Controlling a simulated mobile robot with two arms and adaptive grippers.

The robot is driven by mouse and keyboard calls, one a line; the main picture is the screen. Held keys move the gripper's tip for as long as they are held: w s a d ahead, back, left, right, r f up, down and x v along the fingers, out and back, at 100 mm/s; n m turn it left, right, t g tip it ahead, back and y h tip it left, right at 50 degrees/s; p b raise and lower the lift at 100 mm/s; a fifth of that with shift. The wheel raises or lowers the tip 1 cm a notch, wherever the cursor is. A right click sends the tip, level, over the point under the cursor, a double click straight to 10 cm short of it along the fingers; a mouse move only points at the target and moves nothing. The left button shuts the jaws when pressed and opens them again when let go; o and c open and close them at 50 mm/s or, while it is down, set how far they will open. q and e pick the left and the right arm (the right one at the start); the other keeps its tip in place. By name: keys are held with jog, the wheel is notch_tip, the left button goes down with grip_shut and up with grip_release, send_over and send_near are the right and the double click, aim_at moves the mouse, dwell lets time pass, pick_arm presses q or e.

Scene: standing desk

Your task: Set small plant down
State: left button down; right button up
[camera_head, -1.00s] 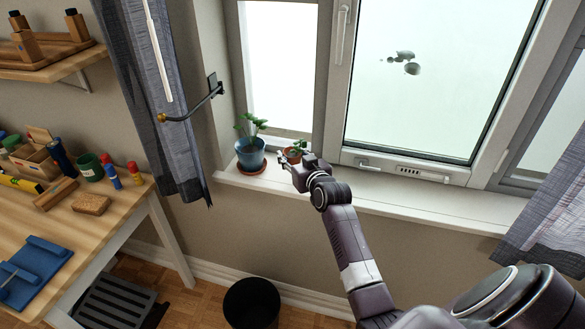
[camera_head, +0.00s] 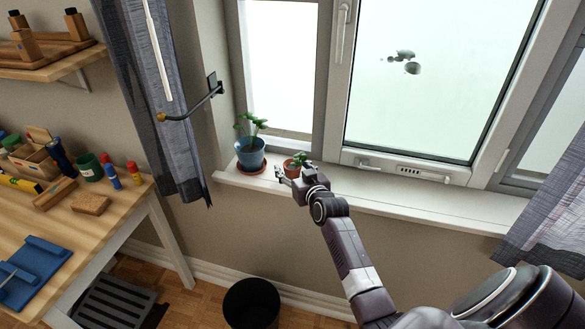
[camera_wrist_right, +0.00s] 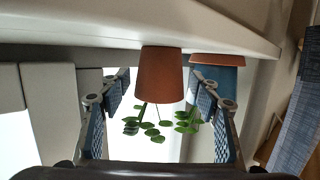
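The small plant is in a terracotta pot (camera_head: 291,168) with green leaves, at the left part of the white windowsill (camera_head: 400,195). In the right wrist view, which is upside down, its pot (camera_wrist_right: 160,75) stands upright with its base at the sill, leaves (camera_wrist_right: 150,130) pointing away from it. My right gripper (camera_head: 288,176) is at the pot's near side. In the wrist view the right gripper's fingers (camera_wrist_right: 159,88) are spread, with visible gaps on both sides of the pot. My left gripper is not in view.
A blue pot (camera_head: 250,153) with a larger plant stands on a terracotta saucer left of the small plant, close by. The sill to the right is clear. A black bin (camera_head: 251,304) stands below.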

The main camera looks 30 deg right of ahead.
jog(key=shift+r, duration=0.1)
jog(key=shift+r, duration=0.15)
jog(key=v, duration=1.2)
jog(key=s+a+f+n+y, duration=0.1)
jog(key=a+f+n+y, duration=0.15)
jog(key=a+f, duration=0.9)
jog(key=s+a+f+g, duration=0.2)
jog(key=s+f, duration=0.2)
jog(key=f, duration=0.3)
jog(key=s+a+f+g+y, duration=0.1)
jog(key=s+a+f+g, duration=0.15)
jog(key=f, duration=0.45)
jog(key=s+a+f+g, duration=0.1)
jog(key=s+f, duration=0.4)
jog(key=f, duration=0.2)
jog(key=s+f+n+g, duration=0.2)
jog(key=s+f+g, duration=0.3)
jog(key=s+f, duration=1.25)
jog(key=s+f+g, duration=0.1)
jog(key=s+f, duration=0.1)
jog(key=s, duration=0.7)
jog(key=s+f+g, duration=0.2)
jog(key=s, duration=0.8)
jog(key=shift+s+f, duration=0.25)
jog(key=shift+f, duration=0.15)
